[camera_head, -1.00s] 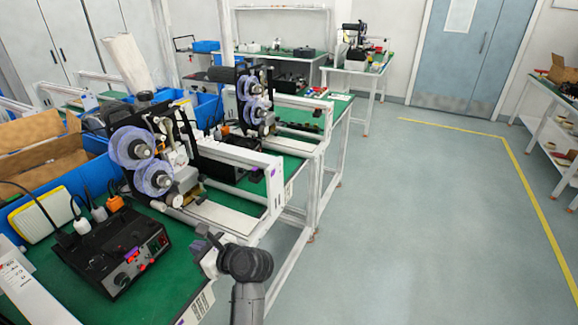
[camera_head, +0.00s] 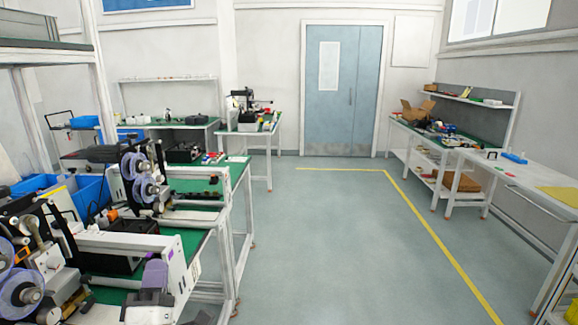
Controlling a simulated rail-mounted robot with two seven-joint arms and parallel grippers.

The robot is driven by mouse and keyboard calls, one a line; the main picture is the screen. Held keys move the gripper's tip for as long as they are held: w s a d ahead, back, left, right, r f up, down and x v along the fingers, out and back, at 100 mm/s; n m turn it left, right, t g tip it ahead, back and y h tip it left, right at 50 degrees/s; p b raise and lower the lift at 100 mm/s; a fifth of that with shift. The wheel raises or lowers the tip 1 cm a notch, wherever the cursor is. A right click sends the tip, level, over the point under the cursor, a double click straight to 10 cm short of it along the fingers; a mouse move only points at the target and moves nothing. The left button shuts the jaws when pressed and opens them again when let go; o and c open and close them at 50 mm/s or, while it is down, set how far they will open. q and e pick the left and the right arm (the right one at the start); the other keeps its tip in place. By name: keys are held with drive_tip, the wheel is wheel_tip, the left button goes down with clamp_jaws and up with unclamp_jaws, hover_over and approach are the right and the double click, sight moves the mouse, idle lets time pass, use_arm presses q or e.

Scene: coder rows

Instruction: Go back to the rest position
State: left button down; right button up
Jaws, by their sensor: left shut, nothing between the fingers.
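My left gripper (camera_head: 154,280) shows at the bottom left, grey with a purplish tint, in front of the nearest coder machine. It is shut and holds nothing. Its arm is mostly cut off by the bottom edge of the view. It is beside the white frame of the coder machine (camera_head: 125,243); I cannot tell how close the two are. My right gripper is not in view.
A second coder machine (camera_head: 148,175) stands further back on the green-topped table (camera_head: 190,245). Blue crates (camera_head: 92,190) are at the left. The floor (camera_head: 330,240) in the middle is clear. A side table (camera_head: 520,180) stands at the right.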

use_arm(q)
drive_tip(key=s+d+f+m+g+h, duration=0.15)
drive_tip(key=d+m+g+h, duration=0.45)
drive_tip(key=m+h, duration=0.65)
drive_tip(key=s+d+f+m+g+y+p, duration=0.2)
drive_tip(key=s+f+m+g+y, duration=0.3)
drive_tip(key=f, duration=0.5)
drive_tip(key=s+a+f+m+g+y+p, duration=0.15)
drive_tip(key=s+f+g, duration=0.35)
drive_tip(key=s, duration=0.6)
drive_tip(key=s+a+f+m+g+y+p, duration=0.1)
drive_tip(key=s+f+g+p, duration=0.15)
drive_tip(key=s+f, duration=0.65)
drive_tip(key=s+a+f+m+g+y+p, duration=0.1)
drive_tip(key=s+f+g+p, duration=0.3)
drive_tip(key=s, duration=0.8)
wheel_tip(320, 180, up, 37)
drive_tip(key=w+p, duration=0.1)
drive_tip(key=p, duration=3.5)
drive_tip(key=shift+f+t, duration=0.2)
drive_tip(key=shift+t, duration=0.25)
